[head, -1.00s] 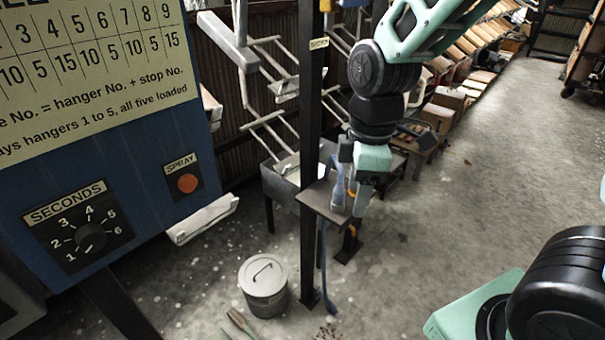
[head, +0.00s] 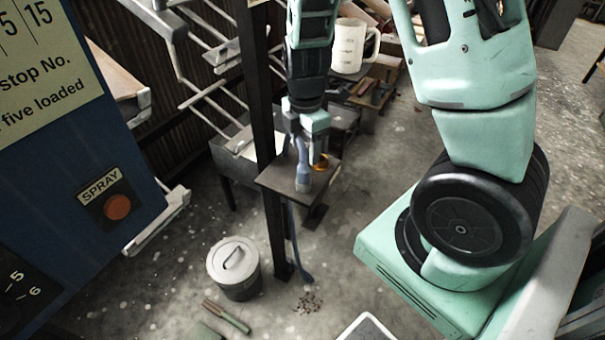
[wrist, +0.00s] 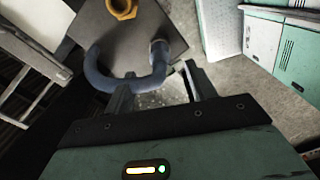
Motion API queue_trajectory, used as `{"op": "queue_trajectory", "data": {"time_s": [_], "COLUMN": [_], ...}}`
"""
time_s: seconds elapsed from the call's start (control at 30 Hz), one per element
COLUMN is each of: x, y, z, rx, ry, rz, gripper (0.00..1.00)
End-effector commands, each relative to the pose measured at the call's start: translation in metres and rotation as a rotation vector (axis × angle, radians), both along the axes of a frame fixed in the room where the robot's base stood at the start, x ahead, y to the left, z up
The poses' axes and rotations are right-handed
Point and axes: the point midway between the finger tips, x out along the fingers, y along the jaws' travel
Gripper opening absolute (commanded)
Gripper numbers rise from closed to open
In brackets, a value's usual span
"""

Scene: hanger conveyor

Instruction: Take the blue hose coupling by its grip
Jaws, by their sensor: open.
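The blue hose coupling (head: 303,172) stands upright on a small dark shelf plate (head: 272,181) fixed to a post. Its blue hose (head: 294,248) hangs below the plate. In the wrist view, the coupling (wrist: 160,50) stands at the plate's edge and a blue hose loop (wrist: 100,74) curves to the left. My gripper (head: 304,140) is close above and behind the coupling in the head view. Nothing is clamped.
A yellow-orange fitting (head: 321,163) is beside the coupling on the plate. The dark post (head: 261,100) stands close left of my gripper. Metal hanger racks (head: 215,85) are behind left. A lidded bin (head: 233,268) stands on the floor below. Open floor lies to the right.

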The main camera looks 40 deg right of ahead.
Motion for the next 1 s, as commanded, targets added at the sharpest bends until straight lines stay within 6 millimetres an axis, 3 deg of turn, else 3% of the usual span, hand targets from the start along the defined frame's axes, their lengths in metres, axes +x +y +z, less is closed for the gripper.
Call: {"op": "queue_trajectory", "data": {"time_s": [0.1,0.37,0.63,0.97,1.0], "x": [-0.001,0.0,0.002,0.002,0.002], "y": [0.0,0.001,0.004,0.004,0.004], "z": [-0.018,-0.036,-0.073,-0.078,-0.078], "rx": [0.0,0.0,0.001,0.001,0.001], "ry": [0.003,0.002,0.003,-0.001,-0.001], "rz": [-0.001,-0.001,-0.001,0.0,0.0], "gripper": [0.56,0.56,0.56,0.56,0.45]}}
